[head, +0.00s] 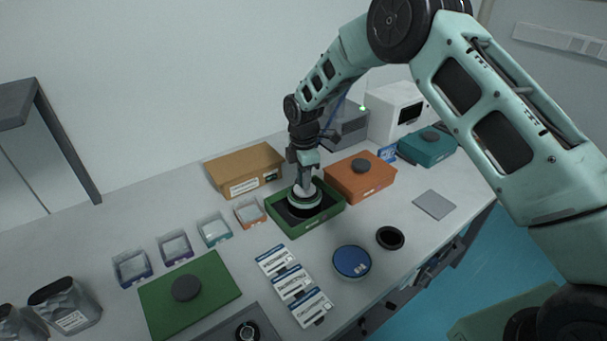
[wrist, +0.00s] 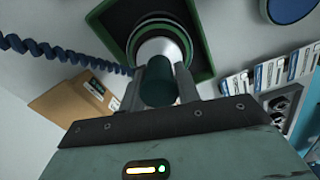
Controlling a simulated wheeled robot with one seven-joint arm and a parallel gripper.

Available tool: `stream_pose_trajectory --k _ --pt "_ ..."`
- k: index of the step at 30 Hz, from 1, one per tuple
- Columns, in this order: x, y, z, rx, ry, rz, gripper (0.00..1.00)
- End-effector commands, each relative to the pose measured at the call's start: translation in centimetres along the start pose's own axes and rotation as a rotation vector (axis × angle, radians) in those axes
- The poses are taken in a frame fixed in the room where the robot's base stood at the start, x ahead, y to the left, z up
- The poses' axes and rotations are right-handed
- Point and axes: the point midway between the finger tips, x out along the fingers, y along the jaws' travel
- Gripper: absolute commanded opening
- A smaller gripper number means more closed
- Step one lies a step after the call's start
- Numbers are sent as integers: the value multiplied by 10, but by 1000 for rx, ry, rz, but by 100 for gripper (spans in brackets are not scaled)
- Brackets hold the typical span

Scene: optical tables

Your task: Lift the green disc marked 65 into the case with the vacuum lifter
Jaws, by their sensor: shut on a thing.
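My gripper (head: 304,180) is shut on the vacuum lifter, whose white body (head: 304,191) points down; in the wrist view its dark green handle (wrist: 158,88) stands between my fingers (wrist: 163,82). Under the lifter is a pale disc with a green rim (head: 306,204); its marking is hidden. Disc and lifter are at the open green case (head: 335,213), within its outline over the dark insert. I cannot tell whether the disc rests on the insert or hangs just above it. The case's rim also shows in the wrist view (wrist: 204,70).
A green lid (head: 215,275) with a dark knob lies front left. A blue disc (head: 351,261) and a black ring (head: 390,238) lie to the right. Orange (head: 375,185), teal (head: 428,152) and brown (head: 245,168) cases stand around the green one. Small trays and label cards are close by.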

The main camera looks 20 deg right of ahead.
Motion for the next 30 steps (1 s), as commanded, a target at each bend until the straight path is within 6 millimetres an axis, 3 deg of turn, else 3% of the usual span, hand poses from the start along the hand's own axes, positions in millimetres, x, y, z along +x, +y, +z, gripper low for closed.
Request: stream_pose_trajectory --k 18,30 --pt "29 1 0 0 1 3 3" --pt "30 1 0 0 1 3 3"
